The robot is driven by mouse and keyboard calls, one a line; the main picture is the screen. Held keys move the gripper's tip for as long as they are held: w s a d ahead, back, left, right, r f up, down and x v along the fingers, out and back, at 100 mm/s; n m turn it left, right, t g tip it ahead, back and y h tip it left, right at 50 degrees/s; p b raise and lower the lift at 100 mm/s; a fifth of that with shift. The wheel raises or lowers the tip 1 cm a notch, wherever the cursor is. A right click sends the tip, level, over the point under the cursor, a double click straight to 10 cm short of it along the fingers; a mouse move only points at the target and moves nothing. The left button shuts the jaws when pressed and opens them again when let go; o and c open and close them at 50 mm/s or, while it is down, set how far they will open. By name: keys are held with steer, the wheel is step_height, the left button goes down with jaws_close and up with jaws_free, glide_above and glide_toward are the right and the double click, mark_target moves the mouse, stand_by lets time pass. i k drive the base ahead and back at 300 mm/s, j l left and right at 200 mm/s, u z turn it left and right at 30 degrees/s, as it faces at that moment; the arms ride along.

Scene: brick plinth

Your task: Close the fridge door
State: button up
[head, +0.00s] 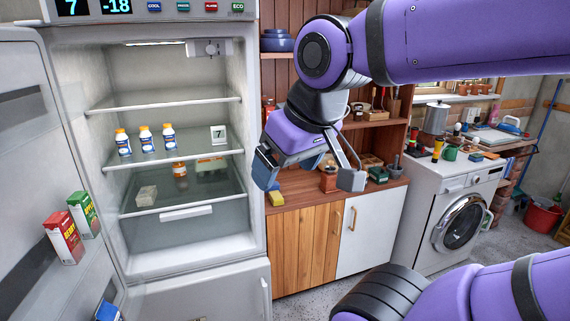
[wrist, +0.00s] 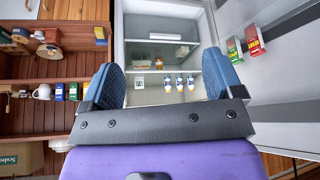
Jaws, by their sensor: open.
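The fridge (head: 190,264) stands at the left of the head view with its front open. Its door (head: 25,150) is swung wide open to the left, its inner side facing me, with cartons on it. In the wrist view the door (wrist: 285,85) shows at the right and the fridge interior (wrist: 165,95) in the middle. My gripper (head: 308,174) is open and empty, in front of the right side of the fridge and the wooden cabinet, apart from the door. Its two blue-padded fingers (wrist: 165,75) are spread in the wrist view. The door's outer side and handle are hidden.
Shelves inside hold several white bottles (head: 145,138), a number card (head: 218,134) and small containers. A red carton (head: 64,238) and a green carton (head: 84,214) stand in the door. A wooden cabinet (head: 290,250) and a washing machine (head: 445,225) stand to the right.

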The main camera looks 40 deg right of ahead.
mark_target(40, 166)
steer(key=k, duration=0.5)
steer(key=k+j+z, duration=0.1)
steer(key=z, duration=1)
steer(key=j, duration=0.55)
steer(key=k+j, duration=0.15)
steer(key=j, duration=0.95)
steer(key=k+j+z, duration=0.1)
steer(key=j, duration=0.45)
steer(key=k+j, duration=0.1)
steer(key=j, duration=0.5)
steer(key=k+j, duration=0.1)
steer(key=j, duration=1)
steer(key=k+j, duration=0.15)
steer(key=j, duration=0.4)
steer(key=k+j+z, duration=0.2)
steer(key=z, duration=0.15)
steer(key=k+j+z, duration=0.35)
steer(key=i+l, duration=0.2)
steer(key=i, duration=0.35)
